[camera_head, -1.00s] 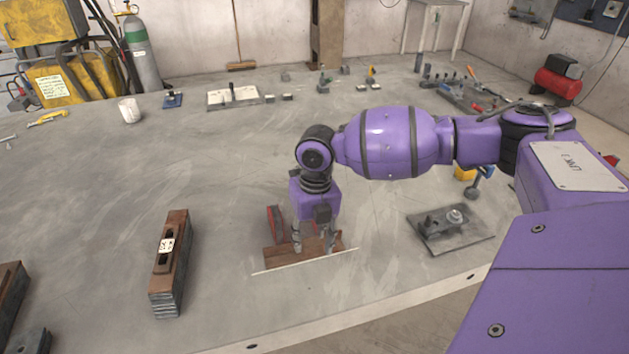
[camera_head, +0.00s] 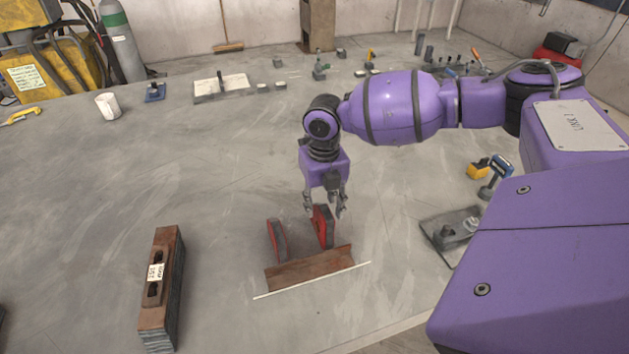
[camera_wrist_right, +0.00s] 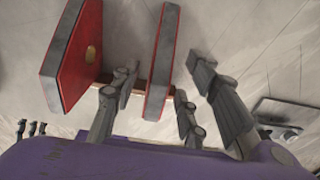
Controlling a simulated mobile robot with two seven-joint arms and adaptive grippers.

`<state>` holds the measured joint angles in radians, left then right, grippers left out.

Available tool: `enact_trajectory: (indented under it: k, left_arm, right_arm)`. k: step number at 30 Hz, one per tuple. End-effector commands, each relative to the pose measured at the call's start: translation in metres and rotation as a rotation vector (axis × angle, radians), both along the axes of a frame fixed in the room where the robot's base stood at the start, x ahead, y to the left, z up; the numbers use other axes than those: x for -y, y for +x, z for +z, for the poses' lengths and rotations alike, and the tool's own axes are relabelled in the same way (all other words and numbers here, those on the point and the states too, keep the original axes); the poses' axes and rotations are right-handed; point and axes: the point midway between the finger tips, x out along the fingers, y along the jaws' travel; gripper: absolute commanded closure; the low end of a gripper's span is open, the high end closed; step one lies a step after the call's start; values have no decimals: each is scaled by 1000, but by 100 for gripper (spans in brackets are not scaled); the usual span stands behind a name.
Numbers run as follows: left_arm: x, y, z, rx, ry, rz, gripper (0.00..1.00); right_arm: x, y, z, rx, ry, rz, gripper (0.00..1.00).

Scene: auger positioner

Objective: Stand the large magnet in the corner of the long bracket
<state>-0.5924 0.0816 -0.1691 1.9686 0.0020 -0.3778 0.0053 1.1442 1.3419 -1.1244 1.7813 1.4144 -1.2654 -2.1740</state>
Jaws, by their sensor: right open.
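Two red and grey plate-like magnets stand upright near the long bracket, a rusty brown strip (camera_head: 312,269). The left magnet (camera_head: 277,241) is at the bracket's far left end; the right magnet (camera_head: 322,228) is at its far edge. I cannot tell which is the large one, or whether either touches the bracket. My right gripper (camera_head: 325,210) is open just above the right magnet, fingers apart on either side. In the wrist view, that magnet (camera_wrist_right: 164,55) is seen edge-on between the open fingers (camera_wrist_right: 166,78); the other magnet (camera_wrist_right: 75,58) lies left. My left gripper is out of view.
A pale line (camera_head: 313,281) runs along the bracket's near side. A rusty slotted block stack (camera_head: 163,290) stands to the left. A grey plate with fittings (camera_head: 447,230) lies to the right, near a yellow tool (camera_head: 478,171). The table centre-left is clear.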

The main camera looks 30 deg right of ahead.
Motion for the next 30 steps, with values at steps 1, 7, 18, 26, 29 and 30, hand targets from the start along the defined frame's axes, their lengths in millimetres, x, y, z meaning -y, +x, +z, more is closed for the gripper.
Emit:
enact_trajectory:
  k: [1,7,18,26,29,30]
  left_arm:
    - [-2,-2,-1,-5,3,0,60]
    - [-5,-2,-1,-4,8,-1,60]
    - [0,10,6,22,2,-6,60]
    - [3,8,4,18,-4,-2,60]
    - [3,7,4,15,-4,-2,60]
    - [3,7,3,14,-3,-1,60]
  right_arm:
    - [-1,-1,-10,-4,1,0,59]
    - [0,0,-37,-2,0,0,59]
    - [0,-1,-49,-1,0,-1,59]
    - [0,-1,-49,-2,0,0,83]
    - [0,-1,-49,-2,0,0,96]
    - [0,-1,-49,-2,0,0,100]
